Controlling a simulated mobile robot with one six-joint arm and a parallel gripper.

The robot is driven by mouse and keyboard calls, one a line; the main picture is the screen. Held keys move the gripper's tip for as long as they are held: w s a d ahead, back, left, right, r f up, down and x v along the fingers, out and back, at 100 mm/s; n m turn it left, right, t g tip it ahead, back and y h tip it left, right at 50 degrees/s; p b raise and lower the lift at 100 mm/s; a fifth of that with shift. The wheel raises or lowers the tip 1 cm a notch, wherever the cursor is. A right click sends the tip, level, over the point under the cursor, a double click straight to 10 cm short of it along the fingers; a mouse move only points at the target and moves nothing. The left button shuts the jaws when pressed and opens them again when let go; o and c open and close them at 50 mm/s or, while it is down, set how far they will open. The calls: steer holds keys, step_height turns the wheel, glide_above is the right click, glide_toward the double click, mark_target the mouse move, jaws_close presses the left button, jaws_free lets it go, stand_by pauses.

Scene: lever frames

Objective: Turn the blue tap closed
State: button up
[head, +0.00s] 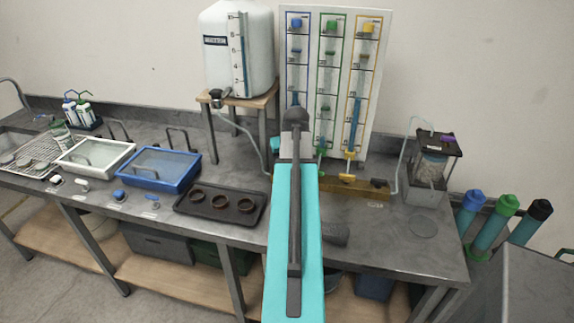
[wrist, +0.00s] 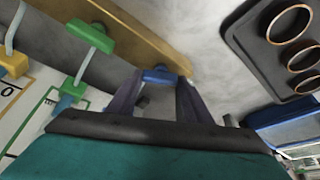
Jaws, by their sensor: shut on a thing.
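The blue tap (wrist: 158,75) shows in the wrist view at the edge of a wooden bar (wrist: 140,38). My gripper (wrist: 157,86) has one dark finger on each side of its blue handle and is shut on it. The exact angle of the handle is hard to tell. In the head view my teal arm hides the blue tap and my fingertips. The yellow tap (head: 347,178) also shows in the head view, right of my arm.
A panel with blue, green and yellow columns (head: 334,75) stands behind the bar. A white tank (head: 237,60) on a wooden stand is to its left. A dark tray (head: 222,212) with brown rings lies left of my arm. A caged jar (head: 432,165) stands right.

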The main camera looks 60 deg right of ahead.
steer(key=m+g, duration=0.1)
steer(key=m, duration=0.2)
steer(key=m+h, duration=0.1)
steer(key=m, duration=0.2)
steer(key=shift+w+g, duration=0.1)
steer(key=shift+g, duration=0.3)
stand_by(0.3)
steer(key=o, duration=1.1)
steer(key=shift+c, duration=0.2)
steer(key=shift+a+r, duration=0.1)
steer(key=shift+a+r, duration=0.15)
steer(key=shift+r, duration=0.25)
steer(key=b+v, duration=0.2)
steer(key=v, duration=1)
steer(key=shift+a+r+b, duration=0.3)
